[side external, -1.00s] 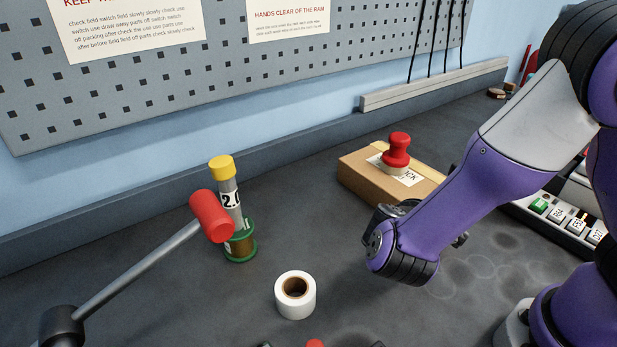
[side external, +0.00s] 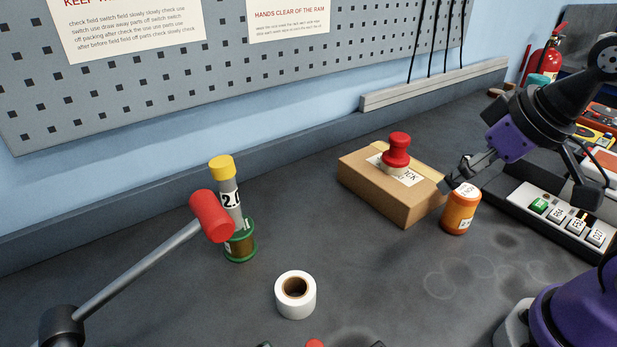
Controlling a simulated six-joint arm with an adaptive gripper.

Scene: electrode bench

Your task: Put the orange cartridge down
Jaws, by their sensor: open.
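The orange cartridge (side external: 459,215) stands upright on the dark bench, just right of the cardboard box's near corner. It has a white label near its top. My gripper (side external: 459,181) reaches in from the upper right. Its open fingers are at the height of the cartridge's top or just above it. From this one view I cannot tell whether a finger still touches it.
The cardboard box (side external: 403,204) carries a red-handled stamp (side external: 397,152). A button panel (side external: 562,217) lies to the right. A white tape roll (side external: 295,306), a yellow-capped cylinder (side external: 230,207) and a red-tipped lever (side external: 212,217) are further left. The bench's middle is clear.

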